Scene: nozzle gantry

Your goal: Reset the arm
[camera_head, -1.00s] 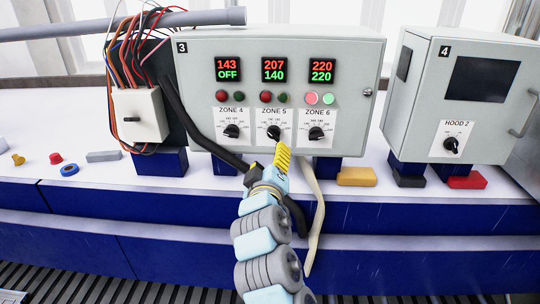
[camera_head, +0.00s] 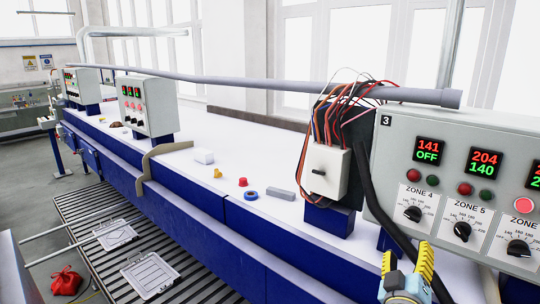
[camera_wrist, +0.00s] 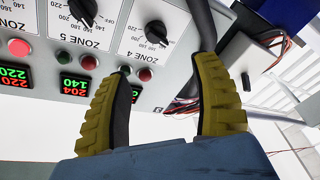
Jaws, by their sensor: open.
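My gripper (camera_head: 408,264) is at the lower right of the head view, in front of control box 3 (camera_head: 400,150). Its yellow ridged fingers also show in the wrist view (camera_wrist: 165,100), spread apart with nothing between them. The box panel has ZONE 4 (camera_head: 413,214) and ZONE 5 (camera_head: 462,231) knobs, with displays reading 141 OFF and 204 140. The ZONE 6 knob (camera_head: 519,248) is near the right edge. In the wrist view the panel appears upside down beyond the fingers. Most of my arm is out of view.
A white switch box (camera_head: 327,172) with loose wires stands left of box 3, and a thick black cable (camera_head: 375,190) hangs between them. Small loose parts, including a blue ring (camera_head: 251,195), lie on the white surface. Two more control boxes (camera_head: 147,105) stand farther back left.

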